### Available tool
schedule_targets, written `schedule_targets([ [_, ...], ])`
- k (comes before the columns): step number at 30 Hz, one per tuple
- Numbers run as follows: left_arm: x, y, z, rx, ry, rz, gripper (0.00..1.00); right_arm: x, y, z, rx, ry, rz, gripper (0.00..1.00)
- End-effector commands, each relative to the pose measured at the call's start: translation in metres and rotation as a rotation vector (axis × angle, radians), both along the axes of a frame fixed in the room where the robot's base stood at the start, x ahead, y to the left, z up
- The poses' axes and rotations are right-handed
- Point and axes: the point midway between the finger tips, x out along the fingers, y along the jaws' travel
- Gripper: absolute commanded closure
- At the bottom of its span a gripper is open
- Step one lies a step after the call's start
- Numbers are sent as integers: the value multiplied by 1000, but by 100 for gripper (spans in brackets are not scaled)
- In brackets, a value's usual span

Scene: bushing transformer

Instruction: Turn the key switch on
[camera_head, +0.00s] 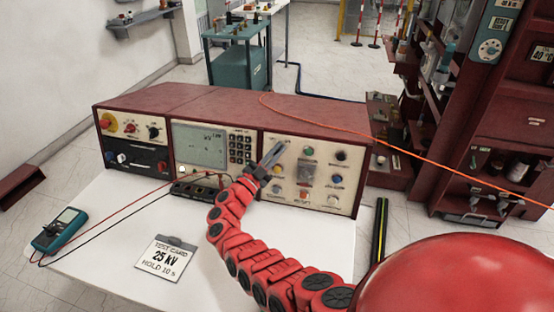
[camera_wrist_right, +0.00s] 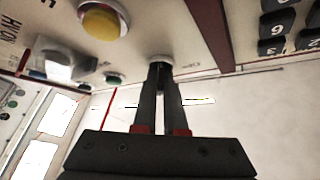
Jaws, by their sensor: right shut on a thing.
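The test console (camera_head: 208,100) is a long dark-red cabinet with cream front panels on the white table. My right gripper (camera_head: 279,148) reaches the upper left part of its right-hand panel. In the right wrist view, the fingers (camera_wrist_right: 160,72) are close together at a small round silver fitting, the key switch (camera_wrist_right: 160,59), on the cream panel. They are shut on its key, which is mostly hidden between the fingertips. I cannot tell the key's angle. My left gripper is not in view.
A yellow button (camera_wrist_right: 101,20) lies close to the fingers. A keypad (camera_head: 241,148) and a display (camera_head: 200,145) sit left of the gripper. A test card (camera_head: 165,258) and a teal multimeter (camera_head: 60,229) are on the table (camera_head: 110,215). An orange cable (camera_head: 400,150) crosses at right.

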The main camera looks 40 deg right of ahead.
Motion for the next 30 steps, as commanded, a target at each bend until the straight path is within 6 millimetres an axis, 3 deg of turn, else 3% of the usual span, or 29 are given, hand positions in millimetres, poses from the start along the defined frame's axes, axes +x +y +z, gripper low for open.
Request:
schedule_targets([
  [7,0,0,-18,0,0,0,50,0,0,-3,63,-73,-24,100],
  [25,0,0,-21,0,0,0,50,0,0,-2,89,-99,-31,100],
  [26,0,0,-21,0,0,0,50,0,0,-2,89,-99,-31,88],
  [30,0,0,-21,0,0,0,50,0,0,-1,88,-100,-32,62],
])
